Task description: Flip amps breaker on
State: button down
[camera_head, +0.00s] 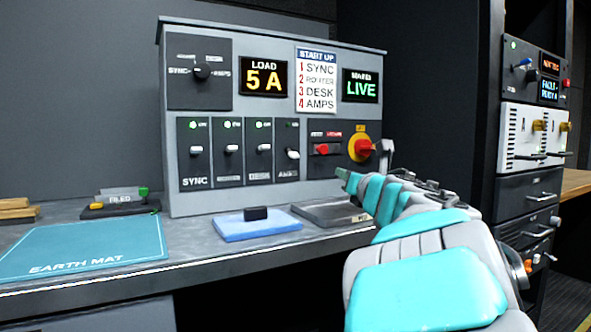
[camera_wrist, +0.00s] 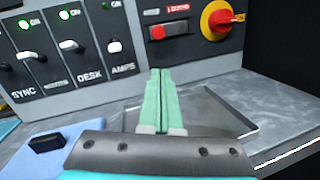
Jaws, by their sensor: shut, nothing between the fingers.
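The amps breaker (camera_head: 292,154) is the rightmost of the breakers in the row on the grey panel. Its white lever sits lower in its slot than the other levers. It also shows in the wrist view (camera_wrist: 114,46), above the AMPS label. My gripper (camera_head: 343,173) is shut and empty, its green fingers pressed together. In the wrist view the fingertips (camera_wrist: 160,72) are to the right of the amps breaker and below the level of its lever. They look apart from it, though the exact gap to the panel is unclear.
The sync breaker (camera_head: 196,152) and its neighbours have raised levers. A red switch (camera_head: 322,149) and a red-yellow rotary knob (camera_head: 361,149) are right of the breakers. A grey tray (camera_head: 330,212) and blue pad (camera_head: 257,228) lie below.

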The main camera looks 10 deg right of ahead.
aim_at(292, 154)
jog(key=a+f+n+y, duration=0.1)
jog(key=a+n, duration=0.1)
jog(key=a+n+g+y, duration=0.1)
jog(key=a, duration=0.1)
jog(key=w+a+f+n+y, duration=0.1)
jog(key=a+n+y, duration=0.1)
jog(key=shift+f+n+g, duration=0.3)
jog(key=shift+f, duration=0.05)
jog(key=shift+w, duration=0.1)
jog(key=x, duration=1)
jog(key=shift+p, duration=0.4)
jog(key=r, duration=0.1)
jog(key=r+p, duration=0.1)
jog(key=shift+s+d+r, duration=0.15)
jog(key=shift+s+r, duration=0.1)
jog(key=shift+s, duration=0.15)
jog(key=shift+s+d+r+p, duration=0.1)
jog(key=shift+s+r+p, duration=0.2)
jog(key=shift+r, duration=0.35)
jog(key=shift+r+p, duration=0.15)
jog(key=shift+p, duration=0.2)
jog(key=shift+r+g+p, duration=0.1)
jog(key=shift+g+p, duration=0.3)
jog(key=shift+p, duration=0.25)
